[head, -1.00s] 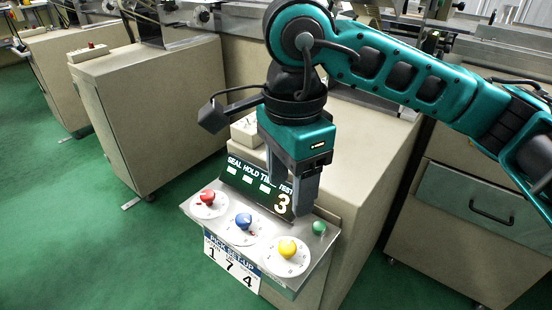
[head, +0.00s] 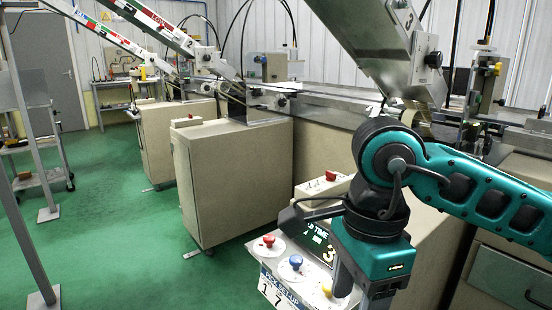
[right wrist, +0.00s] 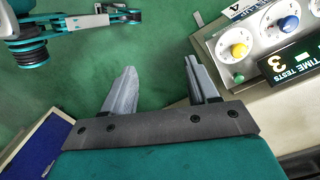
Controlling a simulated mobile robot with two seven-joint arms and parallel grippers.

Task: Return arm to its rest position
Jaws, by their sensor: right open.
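My right arm (head: 480,198) comes in from the right in the head view, bent down at a black joint. My right gripper (right wrist: 160,70) is open and empty in the right wrist view, its two grey fingers apart over green floor. The control panel (right wrist: 218,52) lies to the right of the fingers there, upside down, and the fingers do not touch its knobs. A red knob (head: 269,240) shows in the head view. The arm hides part of the panel there. My left gripper is not in view.
A beige cabinet (head: 235,180) stands left of the panel, with machines and tilted chutes (head: 165,30) behind. A grey shelf cart (head: 35,150) stands far left. The green floor (head: 130,240) is clear. A blue panel (right wrist: 35,140) shows in the right wrist view.

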